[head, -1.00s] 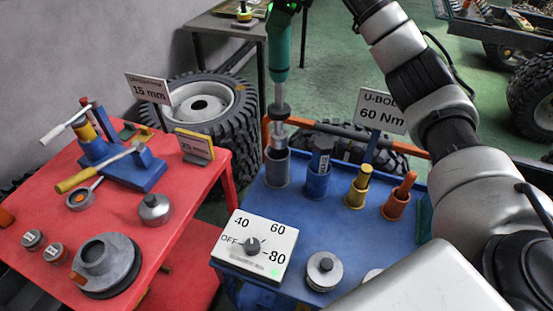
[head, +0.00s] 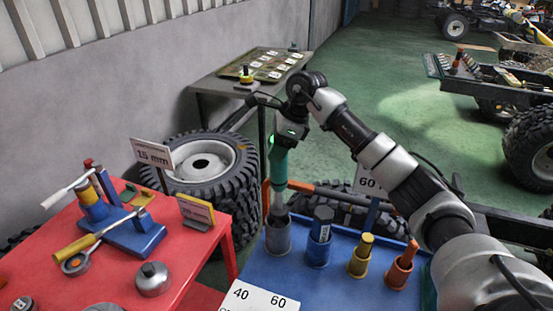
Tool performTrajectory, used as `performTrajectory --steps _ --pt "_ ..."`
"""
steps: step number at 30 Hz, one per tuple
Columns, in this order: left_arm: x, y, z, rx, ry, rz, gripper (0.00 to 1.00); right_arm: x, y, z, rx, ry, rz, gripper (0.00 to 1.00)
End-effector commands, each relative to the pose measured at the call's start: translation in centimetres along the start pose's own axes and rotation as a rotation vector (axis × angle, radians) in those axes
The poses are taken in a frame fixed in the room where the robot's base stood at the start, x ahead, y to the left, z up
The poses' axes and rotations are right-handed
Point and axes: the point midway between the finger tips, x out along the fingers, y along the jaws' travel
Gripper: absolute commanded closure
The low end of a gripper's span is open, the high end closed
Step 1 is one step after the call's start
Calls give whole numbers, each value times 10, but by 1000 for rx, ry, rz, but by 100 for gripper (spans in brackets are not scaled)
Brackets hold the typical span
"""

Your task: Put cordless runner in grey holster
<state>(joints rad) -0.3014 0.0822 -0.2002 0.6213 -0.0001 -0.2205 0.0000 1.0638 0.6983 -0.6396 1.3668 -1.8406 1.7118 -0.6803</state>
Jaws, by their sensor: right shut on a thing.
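The cordless runner (head: 278,166) has a teal body and a grey lower end, and hangs upright, nose down. My right gripper (head: 289,136) is shut on its top end. The grey holster (head: 278,238) is an upright grey cup at the left back of the blue cart top. The runner's lower end is at the holster's mouth and appears to be inside it. The tip is hidden by the holster wall. My left gripper is not in view.
A blue holster (head: 319,250), a yellow holster (head: 359,264) and an orange holster (head: 398,273) stand to the right, each filled. The red table (head: 196,262) is at left, tyres (head: 212,170) behind.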

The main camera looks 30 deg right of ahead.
Motion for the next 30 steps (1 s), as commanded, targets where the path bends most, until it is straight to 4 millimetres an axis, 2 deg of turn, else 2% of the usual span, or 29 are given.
performTrajectory --steps 4,12,24,25,30 --pt "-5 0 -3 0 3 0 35 7 0 -3 0 -3 -2 100" --pt "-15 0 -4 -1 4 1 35 37 0 -15 -1 -4 -2 100" --pt "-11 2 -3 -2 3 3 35 43 -1 -18 -2 -4 -4 100" --pt "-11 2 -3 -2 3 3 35 44 0 -19 0 0 -1 50" --pt "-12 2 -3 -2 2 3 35 44 0 -18 0 0 0 27"
